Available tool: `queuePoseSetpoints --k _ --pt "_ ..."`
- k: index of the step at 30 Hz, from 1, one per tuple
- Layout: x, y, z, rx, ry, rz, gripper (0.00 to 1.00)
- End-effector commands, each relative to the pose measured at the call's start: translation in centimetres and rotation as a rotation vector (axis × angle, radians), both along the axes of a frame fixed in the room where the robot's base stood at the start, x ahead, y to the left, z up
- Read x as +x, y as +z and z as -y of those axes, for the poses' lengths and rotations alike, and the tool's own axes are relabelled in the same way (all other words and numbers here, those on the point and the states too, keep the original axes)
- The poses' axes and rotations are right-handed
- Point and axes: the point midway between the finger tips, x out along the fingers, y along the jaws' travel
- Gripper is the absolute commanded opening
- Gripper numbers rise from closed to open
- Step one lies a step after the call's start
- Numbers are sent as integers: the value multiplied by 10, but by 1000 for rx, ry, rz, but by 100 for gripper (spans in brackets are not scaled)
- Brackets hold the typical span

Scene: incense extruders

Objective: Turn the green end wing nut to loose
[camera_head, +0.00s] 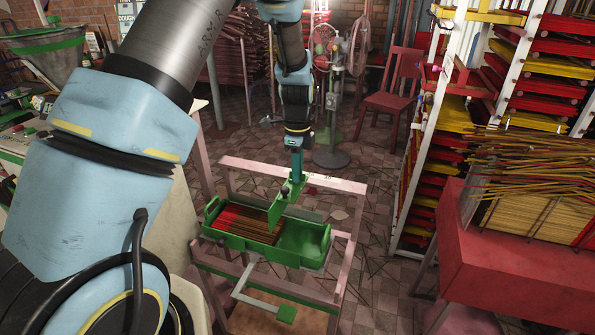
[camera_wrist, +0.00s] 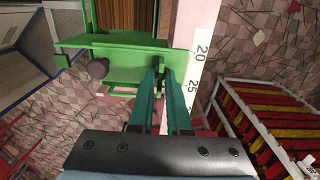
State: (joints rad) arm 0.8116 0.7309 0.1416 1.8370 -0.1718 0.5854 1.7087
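The green end wing nut (camera_wrist: 160,63) is a small green piece at the right end of a green plate (camera_wrist: 118,66) in the wrist view. My gripper (camera_wrist: 161,76) has its two teal fingers close together, one on each side of the wing nut, and appears shut on it. The fingertips partly hide the nut, so its exact angle is hard to tell. In the head view, my gripper (camera_head: 297,172) points down at the green bracket over the far side of the green tray (camera_head: 318,258).
A dark round knob (camera_wrist: 98,69) sits left of my fingers. Brown incense sticks (camera_head: 245,223) lie in the tray, on a pinkish frame (camera_head: 340,184). A ruler strip (camera_wrist: 197,55) runs right of the fingers. Drying racks (camera_head: 425,150) stand at right; a red chair (camera_head: 393,95) stands behind.

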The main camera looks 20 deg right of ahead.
Motion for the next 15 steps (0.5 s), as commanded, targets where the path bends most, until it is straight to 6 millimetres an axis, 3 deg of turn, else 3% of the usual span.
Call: queuePoseSetpoints --k 3,15 --pt "0 0 0 0 0 0 0" --pt "0 0 0 0 0 0 0"
